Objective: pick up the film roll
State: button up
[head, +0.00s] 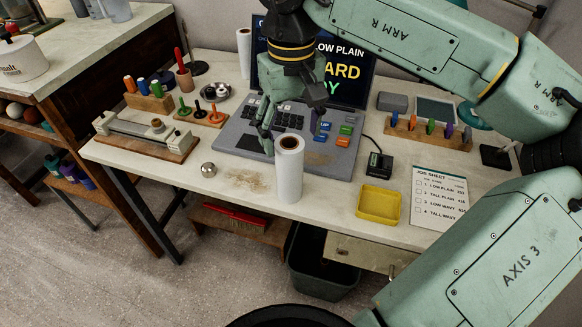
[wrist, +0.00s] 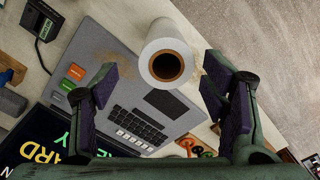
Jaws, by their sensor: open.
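The film roll is probably the white roll with a brown hollow core (head: 288,178), standing upright at the front edge of the table. In the wrist view the roll (wrist: 154,50) shows its open end, between and beyond my fingertips. My gripper (head: 291,125) is open and empty, above the laptop-like console and behind the roll in the head view. Its two purple-padded fingers (wrist: 158,82) are spread apart in the wrist view. I see no contact with the roll. A second white roll (head: 244,52) stands at the back beside the screen.
The console (head: 236,139) lies behind the roll. A yellow tray (head: 379,204), a job sheet (head: 438,197) and a small black device (head: 380,164) are to the right. A metal knob (head: 208,170) is to the left. A dark bin (head: 325,277) stands below the front edge.

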aim_at(289, 156)
jog(key=shift+s+a+f+p, duration=0.15)
jog(key=shift+f+p, duration=0.15)
jog(key=shift+f, duration=1.15)
jog(key=shift+s+a+f+p, duration=0.15)
jog(key=shift+f+p, duration=0.1)
jog(key=shift+f, duration=1.2)
jog(key=shift+d, duration=0.1)
jog(key=c, duration=1.4)
jog(key=shift+o, duration=0.2)
jog(key=shift+r, duration=0.1)
